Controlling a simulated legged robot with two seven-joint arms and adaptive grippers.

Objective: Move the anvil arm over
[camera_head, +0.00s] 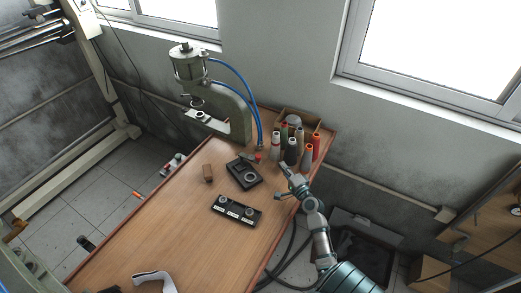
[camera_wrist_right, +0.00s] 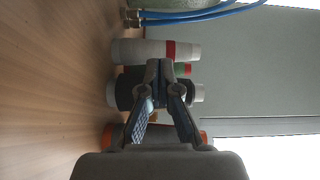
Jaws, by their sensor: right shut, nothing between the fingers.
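The pneumatic press (camera_head: 190,66) stands at the far end of the wooden table, a grey-green C-shaped frame with a cylinder on top. A pale arm (camera_head: 198,116) that looks like the anvil arm sticks out left from the frame, under a dark ring (camera_head: 197,102). My right gripper (camera_head: 284,182) is above the table's right edge, in front of the thread spools and well apart from the press arm. In the right wrist view its fingers (camera_wrist_right: 166,72) meet at the tips and hold nothing. My left gripper is not in view.
Several thread spools (camera_head: 291,152) crowd the table's far right corner, close to my right gripper. Blue hoses (camera_head: 245,88) arch behind the press.

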